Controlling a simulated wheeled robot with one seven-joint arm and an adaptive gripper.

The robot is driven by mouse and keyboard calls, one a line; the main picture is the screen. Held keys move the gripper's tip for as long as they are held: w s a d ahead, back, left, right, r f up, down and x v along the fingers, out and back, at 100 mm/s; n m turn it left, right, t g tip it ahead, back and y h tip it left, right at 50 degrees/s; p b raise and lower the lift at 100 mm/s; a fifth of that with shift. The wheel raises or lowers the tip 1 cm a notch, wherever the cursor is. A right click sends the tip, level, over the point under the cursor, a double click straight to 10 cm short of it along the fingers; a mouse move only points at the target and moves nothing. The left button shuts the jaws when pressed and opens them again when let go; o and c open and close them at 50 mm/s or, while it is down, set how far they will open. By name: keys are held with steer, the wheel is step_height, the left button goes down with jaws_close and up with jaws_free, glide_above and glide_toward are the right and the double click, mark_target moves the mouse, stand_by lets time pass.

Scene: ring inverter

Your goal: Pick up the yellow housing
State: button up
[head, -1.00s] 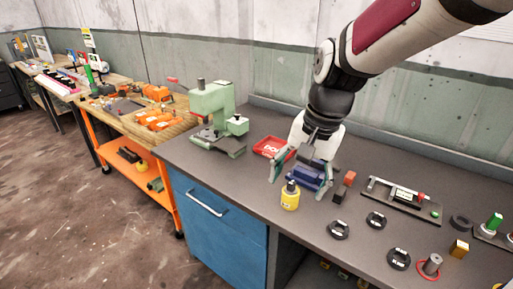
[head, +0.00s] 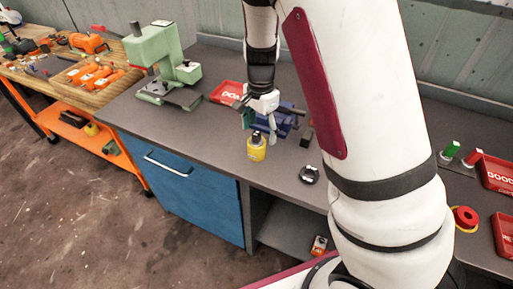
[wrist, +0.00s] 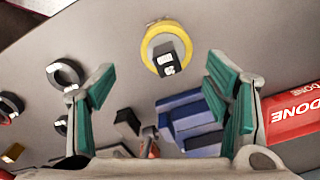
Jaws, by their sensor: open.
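The yellow housing (head: 257,151), a short upright cylinder with a black top part, stands on the grey bench near its front edge. In the wrist view the yellow housing (wrist: 179,29) shows as a yellow ring around a black block with a white label, ahead of the fingertips. My gripper (head: 262,129) is open and empty, just behind and above the housing in the head view. In the wrist view my gripper (wrist: 158,74) has its green-padded fingers wide apart, with the housing beyond the tips, slightly right of centre.
A blue fixture (head: 288,117) lies right behind the housing, below my gripper. A red DONE tray (head: 228,92) is behind left, and a green press (head: 160,60) stands further left. A black ring (head: 309,174) lies right of the housing. Bench left of the housing is clear.

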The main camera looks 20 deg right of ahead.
mark_target(257, 144)
step_height(257, 144, down, 3)
steer(key=shift+r, duration=0.2)
steer(key=f, duration=0.2)
steer(key=a+f, duration=0.1)
steer(key=f, duration=0.1)
steer(key=shift+w, duration=0.15)
steer(key=shift+f, duration=0.6)
steer(key=c, duration=1.5)
